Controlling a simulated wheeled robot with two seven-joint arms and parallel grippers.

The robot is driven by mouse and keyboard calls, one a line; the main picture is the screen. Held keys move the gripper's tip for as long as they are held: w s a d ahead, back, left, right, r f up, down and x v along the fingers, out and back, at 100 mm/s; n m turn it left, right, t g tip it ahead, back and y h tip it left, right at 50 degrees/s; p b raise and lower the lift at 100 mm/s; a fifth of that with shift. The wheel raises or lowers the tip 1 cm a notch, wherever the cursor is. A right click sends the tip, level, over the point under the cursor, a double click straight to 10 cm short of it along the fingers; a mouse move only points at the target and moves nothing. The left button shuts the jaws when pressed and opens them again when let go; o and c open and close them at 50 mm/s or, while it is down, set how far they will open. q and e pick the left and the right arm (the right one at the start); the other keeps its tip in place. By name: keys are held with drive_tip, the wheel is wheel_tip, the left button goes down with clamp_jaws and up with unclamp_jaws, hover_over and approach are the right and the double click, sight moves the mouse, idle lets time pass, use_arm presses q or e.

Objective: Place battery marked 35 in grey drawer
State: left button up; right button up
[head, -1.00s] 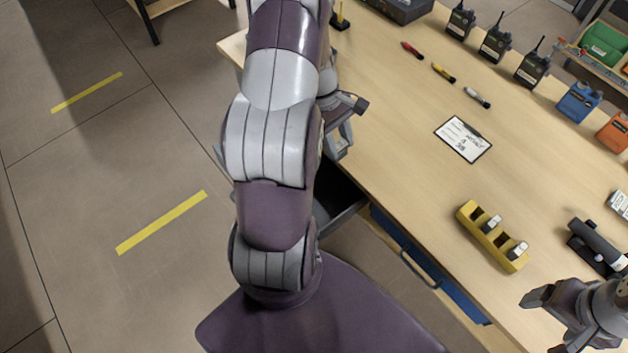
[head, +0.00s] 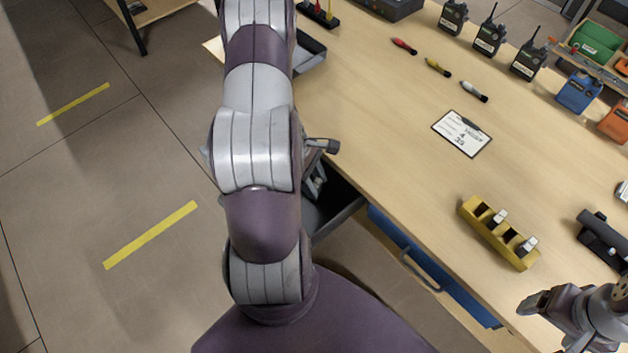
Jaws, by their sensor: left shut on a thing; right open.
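The grey drawer (head: 337,218) is pulled open at the table's left front side, partly hidden by my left arm. My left gripper (head: 315,184) is at the open drawer, mostly behind my own arm links. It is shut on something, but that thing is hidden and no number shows. Whether the gripper is inside the drawer or just above it I cannot tell. A yellow battery holder (head: 476,218) on the table has two batteries standing in it, (head: 500,216) and (head: 529,245); their marks are unreadable. My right gripper (head: 527,303) is open and empty at the table's front edge.
A blue drawer (head: 452,287) with a handle is beside the grey one. Radios (head: 489,37) and blue and orange containers (head: 578,92) stand at the back.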

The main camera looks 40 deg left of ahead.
use_arm(q)
drive_tip(key=shift+f, duration=0.1)
drive_tip(key=o, duration=1.2)
drive_tip(key=shift+c, duration=0.2)
drive_tip(key=p+v, duration=0.3)
drive_tip(key=v, duration=0.9)
drive_tip(key=d+r+m+y, duration=0.2)
drive_tip(key=d+r+m, duration=0.1)
drive_tip(key=d+m, duration=0.6)
drive_tip(key=d+r+m+y, duration=0.2)
drive_tip(key=d+r+m, duration=0.2)
drive_tip(key=d+m, duration=0.6)
drive_tip(key=m, duration=0.2)
drive_tip(key=shift+d+m+b, duration=0.3)
drive_tip(key=shift+d, duration=0.05)
